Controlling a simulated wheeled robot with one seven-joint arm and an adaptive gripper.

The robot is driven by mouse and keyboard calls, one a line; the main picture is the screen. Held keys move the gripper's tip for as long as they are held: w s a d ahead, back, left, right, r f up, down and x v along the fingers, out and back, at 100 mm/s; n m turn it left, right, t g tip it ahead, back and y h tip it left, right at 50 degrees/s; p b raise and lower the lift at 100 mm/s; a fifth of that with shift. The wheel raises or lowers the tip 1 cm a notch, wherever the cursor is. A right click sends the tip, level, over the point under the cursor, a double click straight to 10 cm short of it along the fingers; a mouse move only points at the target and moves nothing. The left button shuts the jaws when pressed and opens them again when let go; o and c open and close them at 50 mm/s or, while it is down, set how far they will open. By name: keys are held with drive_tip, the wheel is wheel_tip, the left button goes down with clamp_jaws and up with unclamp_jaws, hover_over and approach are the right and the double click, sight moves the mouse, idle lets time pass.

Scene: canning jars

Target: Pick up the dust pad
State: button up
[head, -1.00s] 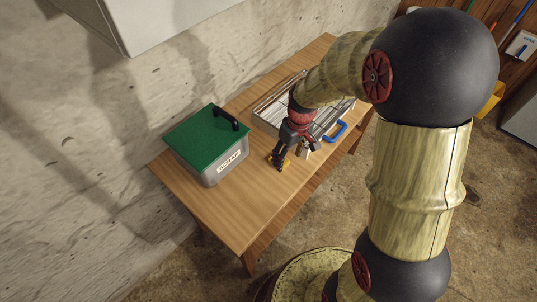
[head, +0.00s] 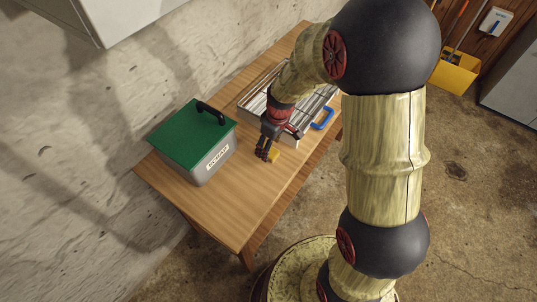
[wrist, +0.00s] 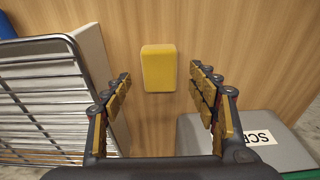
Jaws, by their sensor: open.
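The dust pad (wrist: 158,68) is a small yellow block with rounded corners, lying flat on the wooden table in the wrist view. In the head view it (head: 273,156) shows as a small yellow patch beside my fingers. My gripper (wrist: 163,90) is open and empty, with one finger on each side of the pad in the picture. The pad lies between and a little beyond the fingertips, and no finger visibly touches it. In the head view my gripper (head: 264,154) points down at the table, just left of the pad.
A grey bin labelled SCRAP (head: 215,163) with a green lid (head: 190,135) stands left of my gripper. The table front (head: 235,215) is clear. A wall runs behind.

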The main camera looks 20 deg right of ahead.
wheel_tip(320, 180, down, 2)
drive_tip(key=shift+w+f, duration=0.15)
drive_tip(key=shift+f, duration=0.05)
drive_tip(key=shift+c, duration=0.3)
drive_tip(key=c, duration=1.1)
drive_tip(key=shift+r, duration=0.1)
